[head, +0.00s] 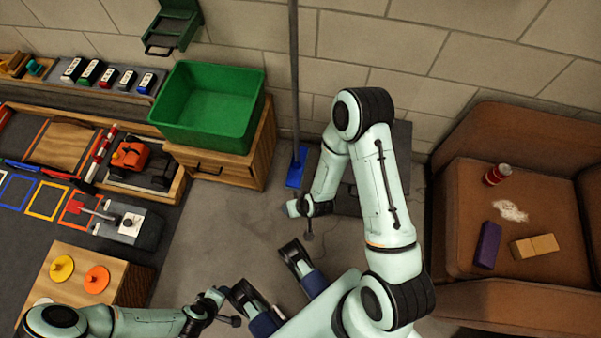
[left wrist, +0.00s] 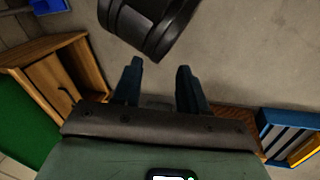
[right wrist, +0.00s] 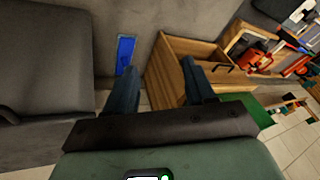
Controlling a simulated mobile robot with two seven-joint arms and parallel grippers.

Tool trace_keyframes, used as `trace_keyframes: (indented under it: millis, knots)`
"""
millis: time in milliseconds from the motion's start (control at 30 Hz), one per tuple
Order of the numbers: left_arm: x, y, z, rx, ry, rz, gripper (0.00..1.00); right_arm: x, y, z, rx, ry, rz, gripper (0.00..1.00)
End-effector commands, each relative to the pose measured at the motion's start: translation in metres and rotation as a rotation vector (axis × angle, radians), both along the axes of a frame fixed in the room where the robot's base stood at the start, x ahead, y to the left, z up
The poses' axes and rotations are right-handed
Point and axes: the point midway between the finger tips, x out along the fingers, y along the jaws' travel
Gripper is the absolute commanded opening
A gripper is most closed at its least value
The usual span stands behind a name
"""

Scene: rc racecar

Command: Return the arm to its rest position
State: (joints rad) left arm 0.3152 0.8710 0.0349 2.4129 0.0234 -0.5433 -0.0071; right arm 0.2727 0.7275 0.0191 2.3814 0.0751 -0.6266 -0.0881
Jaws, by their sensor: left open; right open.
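My right arm bends over the floor in the middle of the head view, and its gripper (head: 293,208) hangs beside the blue broom head. In the right wrist view the right gripper (right wrist: 160,66) has its fingers apart with nothing between them. My left arm comes in low at the left of the head view, its gripper (head: 222,298) over the floor near my base. In the left wrist view the left gripper (left wrist: 159,68) is open and empty, with a black rounded part in front of it. An orange car (head: 130,155) sits in the wooden tray at left.
A green bin (head: 210,105) stands on a wooden cabinet (head: 235,165). The blue broom head (head: 296,168) is on the floor by the wall. A brown sofa (head: 470,190) with a can (head: 497,174) is at right. Bare floor (head: 235,225) lies between cabinet and base.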

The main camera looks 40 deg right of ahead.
Motion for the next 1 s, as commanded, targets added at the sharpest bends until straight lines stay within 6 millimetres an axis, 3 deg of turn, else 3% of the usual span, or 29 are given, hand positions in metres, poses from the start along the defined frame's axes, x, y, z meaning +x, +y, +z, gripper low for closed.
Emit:
trace_keyframes:
  millis: [33, 100, 200, 567, 667, 1000]
  knots:
    - [0.000, 0.000, 0.000, 0.000, 0.000, 0.000, 0.43, -0.026, 0.013, -0.017, 0.044, 0.078, 0.005, 0.54]
    - [0.000, 0.000, 0.000, 0.000, 0.000, 0.000, 0.43, -0.052, 0.026, -0.030, 0.089, 0.155, 0.004, 0.54]
    - [0.000, 0.000, 0.000, 0.000, 0.000, 0.000, 0.43, -0.073, 0.037, -0.038, 0.126, 0.218, 0.005, 0.54]
    - [-0.001, 0.000, 0.003, 0.000, 0.001, 0.000, 0.43, -0.079, 0.040, -0.038, 0.136, 0.235, 0.005, 0.54]
    - [-0.006, -0.002, 0.018, -0.006, 0.013, -0.005, 0.43, -0.084, 0.042, -0.022, 0.141, 0.248, 0.010, 0.54]
    - [-0.049, -0.022, 0.127, -0.064, 0.152, -0.060, 0.43, -0.126, 0.061, 0.086, 0.191, 0.387, 0.060, 0.54]
